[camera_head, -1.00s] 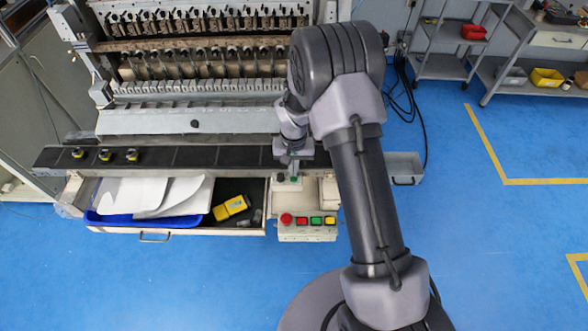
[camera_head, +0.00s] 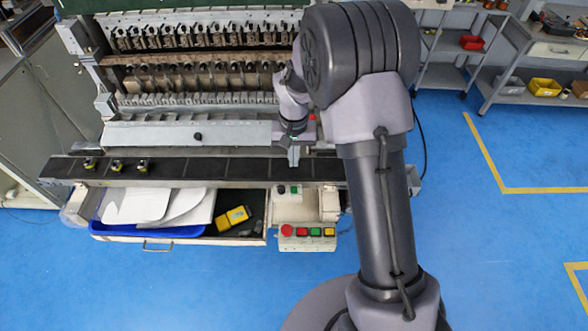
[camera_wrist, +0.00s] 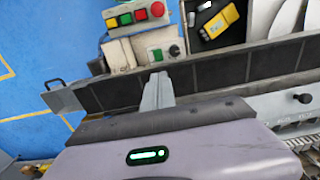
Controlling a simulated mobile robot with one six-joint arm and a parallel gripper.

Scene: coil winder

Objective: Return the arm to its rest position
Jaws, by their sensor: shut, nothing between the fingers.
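My gripper (camera_head: 294,155) is above the right part of the dark segmented shelf of the coil winder (camera_head: 230,168). In the wrist view my gripper (camera_wrist: 157,92) shows its fingers together, with nothing between them. My arm rises on the right of the head view and bends over toward the machine, hiding its right end. The shelf (camera_wrist: 215,74) runs across the wrist view behind the fingers. Whether the fingers touch the shelf I cannot tell.
Several small yellow-black parts (camera_head: 117,166) stand on the shelf's left. An open drawer (camera_head: 180,237) holds a blue tray (camera_head: 150,231), white sheets and a yellow object (camera_head: 233,217). A button box (camera_head: 308,237) sits right of it. Shelving stands at upper right; blue floor is free.

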